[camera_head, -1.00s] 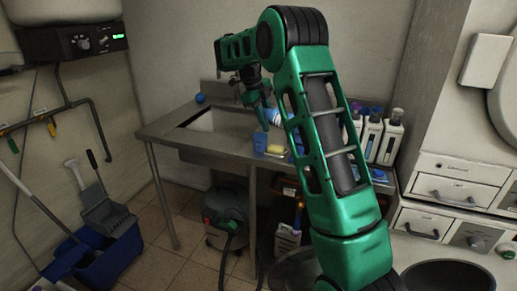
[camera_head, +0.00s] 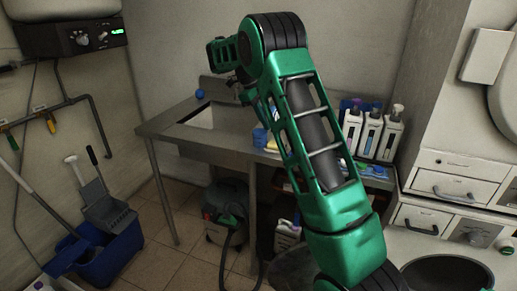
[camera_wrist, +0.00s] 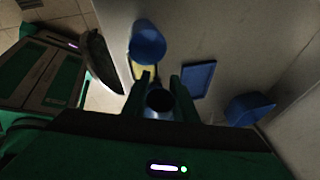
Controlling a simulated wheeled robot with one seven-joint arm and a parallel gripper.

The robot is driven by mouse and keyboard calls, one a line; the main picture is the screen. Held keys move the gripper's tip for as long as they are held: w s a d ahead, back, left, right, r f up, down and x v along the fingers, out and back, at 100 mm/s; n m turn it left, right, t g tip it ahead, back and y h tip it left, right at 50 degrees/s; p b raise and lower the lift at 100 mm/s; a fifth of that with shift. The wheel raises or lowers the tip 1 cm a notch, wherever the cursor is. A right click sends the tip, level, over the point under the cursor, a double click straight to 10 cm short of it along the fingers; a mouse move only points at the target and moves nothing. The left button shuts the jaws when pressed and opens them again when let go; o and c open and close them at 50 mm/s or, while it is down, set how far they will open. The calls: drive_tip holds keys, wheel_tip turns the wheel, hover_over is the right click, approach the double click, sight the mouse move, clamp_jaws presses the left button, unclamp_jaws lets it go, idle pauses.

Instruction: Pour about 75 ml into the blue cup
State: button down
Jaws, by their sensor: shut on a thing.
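The blue cup (camera_head: 259,137) stands on the metal counter, just left of my arm in the head view. It also shows in the wrist view (camera_wrist: 147,44), beyond my fingertips and slightly left. My gripper (camera_wrist: 161,80) is shut on a container (camera_wrist: 159,101) with a dark round top, between the two green fingers. Its body is mostly hidden, so its tilt and contents cannot be told. The held container is apart from the cup in the wrist picture. In the head view my arm hides most of the gripper and its load.
A yellow sponge (camera_head: 272,144) lies beside the cup. White dispenser bottles (camera_head: 372,133) stand on the counter to the right. A sink basin (camera_head: 196,117) is at the left, with a blue ball (camera_head: 199,94) behind it. A flat blue thing (camera_wrist: 198,80) lies right of my fingers.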

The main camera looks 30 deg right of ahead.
drive_tip(key=shift+f, duration=0.2)
idle(0.3)
drive_tip(key=shift+s+d+g, duration=0.1)
drive_tip(key=shift+s+g, duration=0.2)
drive_tip(key=shift+s+d, duration=0.2)
drive_tip(key=shift+s, duration=0.25)
drive_tip(key=shift+s+d, duration=0.1)
drive_tip(key=shift+s, duration=0.05)
drive_tip(key=shift+s+d+g+h, duration=0.1)
drive_tip(key=shift+s+g+h, duration=0.1)
drive_tip(key=shift+g+h, duration=0.45)
idle(1.7)
